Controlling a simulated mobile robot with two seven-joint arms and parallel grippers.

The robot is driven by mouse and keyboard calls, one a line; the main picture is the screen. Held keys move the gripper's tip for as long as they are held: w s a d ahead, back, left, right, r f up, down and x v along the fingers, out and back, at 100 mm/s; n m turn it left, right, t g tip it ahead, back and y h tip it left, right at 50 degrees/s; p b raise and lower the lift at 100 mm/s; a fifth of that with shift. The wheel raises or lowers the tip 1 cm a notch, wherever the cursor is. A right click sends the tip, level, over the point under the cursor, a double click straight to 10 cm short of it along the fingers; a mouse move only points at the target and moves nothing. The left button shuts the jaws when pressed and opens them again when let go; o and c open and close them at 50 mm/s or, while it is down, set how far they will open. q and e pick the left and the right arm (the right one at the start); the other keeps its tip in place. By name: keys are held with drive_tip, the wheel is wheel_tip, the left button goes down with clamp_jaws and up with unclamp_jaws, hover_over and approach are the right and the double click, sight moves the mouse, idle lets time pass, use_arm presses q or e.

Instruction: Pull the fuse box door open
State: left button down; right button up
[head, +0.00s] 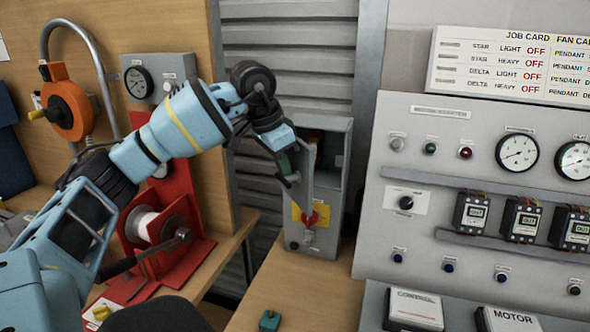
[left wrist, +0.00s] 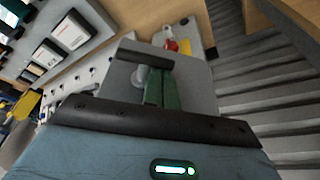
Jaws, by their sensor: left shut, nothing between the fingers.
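The grey fuse box (head: 341,190) stands upright on the wooden bench against the corrugated shutter. Its door (head: 307,182) shows as a narrow, slanted grey panel and seems to stand partly open, with a dark opening to its right. A red knob on a yellow plate (head: 311,215) is low on the box front. My left gripper (head: 290,172) is shut and empty at the door's left side. In the left wrist view its green fingers (left wrist: 158,90) are together beside a pale round post (left wrist: 139,76) on a grey panel (left wrist: 195,88). I cannot tell whether they touch it. My right gripper is not in view.
A sloped grey control panel (head: 440,210) with gauges stands close on the right. A red winch stand (head: 190,230) and an orange wheel (head: 70,110) are on the left. A small teal block (head: 269,320) lies on the bench front, with bare wood behind it.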

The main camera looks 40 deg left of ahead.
use_arm(q)
drive_tip(key=shift+s+a, duration=0.15)
drive_tip(key=shift+a, duration=0.05)
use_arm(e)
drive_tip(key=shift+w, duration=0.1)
use_arm(q)
drive_tip(key=shift+r, duration=0.1)
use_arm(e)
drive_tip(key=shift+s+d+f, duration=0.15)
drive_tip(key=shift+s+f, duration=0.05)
use_arm(q)
drive_tip(key=shift+s+r, duration=0.1)
drive_tip(key=shift+r, duration=0.35)
drive_tip(key=v, duration=0.6)
drive_tip(key=c, duration=2.1)
unclamp_jaws()
drive_tip(key=shift+s+r, duration=0.15)
drive_tip(key=shift+r, duration=0.25)
drive_tip(key=shift+c, duration=0.2)
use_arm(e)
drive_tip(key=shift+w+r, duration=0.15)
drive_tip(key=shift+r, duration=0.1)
